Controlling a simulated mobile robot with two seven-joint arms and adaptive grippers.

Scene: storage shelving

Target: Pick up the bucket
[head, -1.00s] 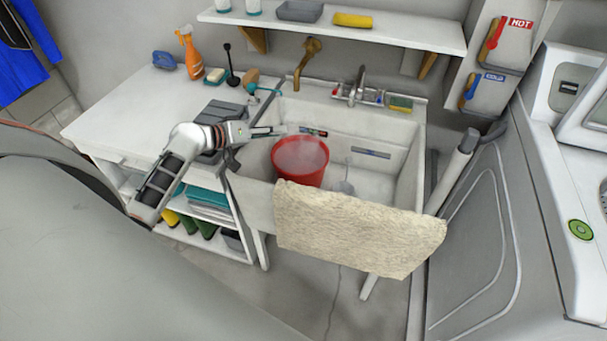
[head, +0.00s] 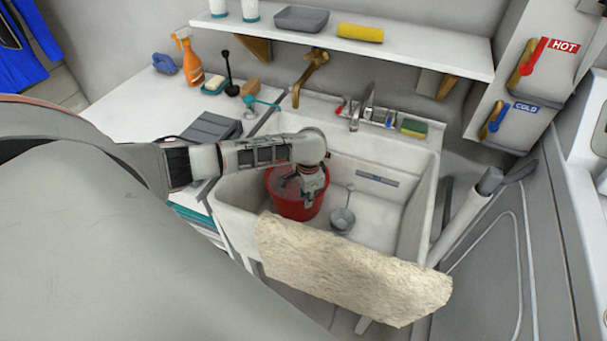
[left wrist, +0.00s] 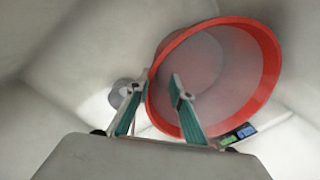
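The red bucket (head: 286,207) stands in the left part of the white sink (head: 370,150). It also shows in the left wrist view (left wrist: 268,75), where its rim is seen from above around a hazy grey inside. My left gripper (head: 309,200) is over the bucket's right side in the head view, and the arm hides part of the rim. In the left wrist view my left gripper (left wrist: 158,90) has its fingers apart, one outside the rim and one over the bucket's inside, with the rim between them. Contact cannot be told. My right gripper is not in view.
A grey ladle (head: 342,219) lies in the sink beside the bucket. A beige towel (head: 350,272) hangs over the front edge. A brass tap (head: 310,75) and chrome faucet (head: 361,105) stand behind. The sink's right part is mostly clear.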

